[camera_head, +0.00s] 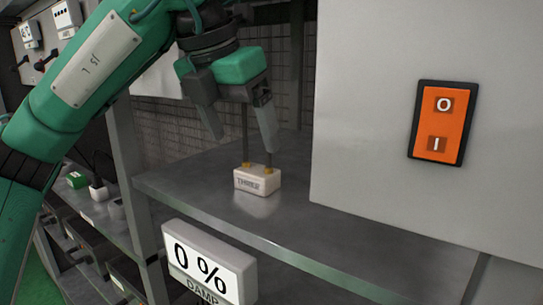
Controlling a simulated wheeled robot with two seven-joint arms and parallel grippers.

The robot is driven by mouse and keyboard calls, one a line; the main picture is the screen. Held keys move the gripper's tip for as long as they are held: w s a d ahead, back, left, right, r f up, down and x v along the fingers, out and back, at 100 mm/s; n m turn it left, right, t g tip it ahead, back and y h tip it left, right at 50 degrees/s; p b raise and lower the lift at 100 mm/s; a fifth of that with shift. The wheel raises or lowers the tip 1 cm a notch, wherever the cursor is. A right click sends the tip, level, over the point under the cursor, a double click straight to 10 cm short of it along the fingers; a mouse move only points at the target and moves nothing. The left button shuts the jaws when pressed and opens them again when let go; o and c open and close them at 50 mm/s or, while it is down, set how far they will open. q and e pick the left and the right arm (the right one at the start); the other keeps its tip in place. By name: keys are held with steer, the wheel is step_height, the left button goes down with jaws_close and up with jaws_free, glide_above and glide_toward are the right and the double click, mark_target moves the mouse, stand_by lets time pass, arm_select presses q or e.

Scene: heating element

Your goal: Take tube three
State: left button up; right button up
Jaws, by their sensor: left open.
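The tube labelled THREE shows as a white block (257,181) with yellow fittings on top and thin dark rods rising from it. It stands upright on the grey metal shelf (215,205). My left gripper (239,138) is open, with its grey fingers pointing down just above the block. One finger passes in front of a rod near the right fitting. The upper ends of the rods are hidden behind the gripper. I cannot tell whether the fingers touch the rods. My right gripper is not in view.
A large grey panel with an orange O/I switch (441,124) stands to the right. A display reading 0 % (210,264) hangs at the shelf's front edge. A shelf post (137,190) stands to the left. Other small blocks (98,192) sit on a lower shelf.

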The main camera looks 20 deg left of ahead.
mark_target(253, 172)
arm_select(q)
steer(key=shift+p+x, duration=0.4)
steer(key=shift+x, duration=0.45)
steer(key=shift+w+f, duration=0.15)
steer(key=shift+f, duration=0.15)
steer(key=p+x, duration=0.2)
steer(key=x, duration=0.2)
steer(key=shift+f+p, duration=0.25)
steer(key=shift+p, duration=0.05)
steer(key=shift+f, duration=0.3)
steer(key=shift+c, duration=0.9)
steer(key=c, duration=1)
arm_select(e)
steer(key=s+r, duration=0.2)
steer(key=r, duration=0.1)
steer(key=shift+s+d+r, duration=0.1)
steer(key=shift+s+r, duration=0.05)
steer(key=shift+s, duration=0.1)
arm_select(q)
steer(key=shift+r, duration=0.15)
